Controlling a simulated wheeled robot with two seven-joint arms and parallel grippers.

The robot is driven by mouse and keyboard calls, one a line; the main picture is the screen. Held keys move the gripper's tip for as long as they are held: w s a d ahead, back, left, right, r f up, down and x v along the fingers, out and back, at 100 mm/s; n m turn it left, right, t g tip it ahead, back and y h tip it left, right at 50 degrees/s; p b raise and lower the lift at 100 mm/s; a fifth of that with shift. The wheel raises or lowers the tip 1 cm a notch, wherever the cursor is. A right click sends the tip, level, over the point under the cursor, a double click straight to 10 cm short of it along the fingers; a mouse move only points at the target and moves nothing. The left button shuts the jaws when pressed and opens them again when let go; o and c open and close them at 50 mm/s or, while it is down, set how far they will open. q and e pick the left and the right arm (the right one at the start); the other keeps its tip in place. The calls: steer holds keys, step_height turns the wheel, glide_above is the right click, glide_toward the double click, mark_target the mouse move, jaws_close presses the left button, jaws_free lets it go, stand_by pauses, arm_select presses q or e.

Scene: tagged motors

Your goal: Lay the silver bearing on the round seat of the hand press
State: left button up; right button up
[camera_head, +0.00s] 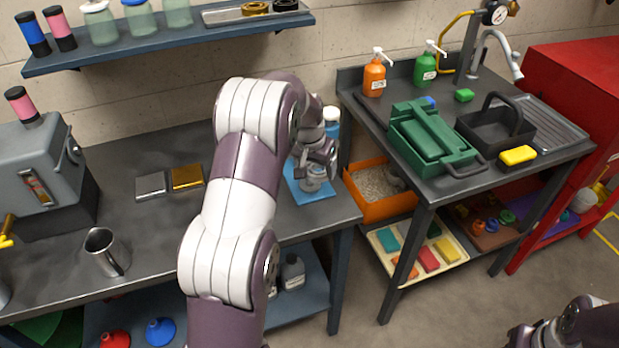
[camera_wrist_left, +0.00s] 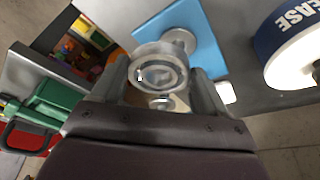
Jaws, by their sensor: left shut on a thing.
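My left gripper (camera_head: 318,160) is over the blue mat (camera_head: 297,191) at the right end of the dark workbench. In the left wrist view its fingers (camera_wrist_left: 162,88) are shut on the silver bearing (camera_wrist_left: 160,72), a shiny ring with an open centre. In the head view the silver bearing (camera_head: 313,182) is partly hidden by the fingers. Another silver round piece shows behind it on the blue mat (camera_wrist_left: 205,40); I cannot tell what it is. I cannot make out the round seat of the hand press. My right gripper (camera_head: 530,338) is at the lower right, cut off by the frame.
A grease tub (camera_head: 331,122) stands close behind the left gripper. A grey machine (camera_head: 38,172), a metal cup (camera_head: 106,252) and silver and gold plates (camera_head: 186,177) are on the bench's left. Right of a gap stands a sink table (camera_head: 439,186) with a green crate (camera_head: 430,143).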

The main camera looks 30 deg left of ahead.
mark_target(308, 164)
arm_select(q)
steer(key=a+f, duration=0.1)
steer(key=w+a+f, duration=0.1)
steer(key=a, duration=0.1)
steer(key=shift+w, duration=0.15)
step_height(308, 164, down, 4)
steer(key=shift+r+p, duration=0.25)
steer(key=shift+p, duration=0.15)
steer(key=shift+f, duration=0.25)
steer(key=shift+f, duration=0.1)
steer(key=o, duration=1.2)
steer(key=shift+o, duration=0.2)
steer(key=v, duration=1.2)
steer(key=s+d+f+g, duration=0.1)
steer(key=s+d+f, duration=0.1)
steer(key=s+d, duration=0.6)
steer(key=s+d+f+m+g, duration=0.1)
steer(key=s+d+f, duration=0.1)
steer(key=s+d, duration=0.6)
steer(key=s, duration=0.7)
steer(key=shift+s+d+f+b, duration=0.25)
steer(key=shift+d+b, duration=0.15)
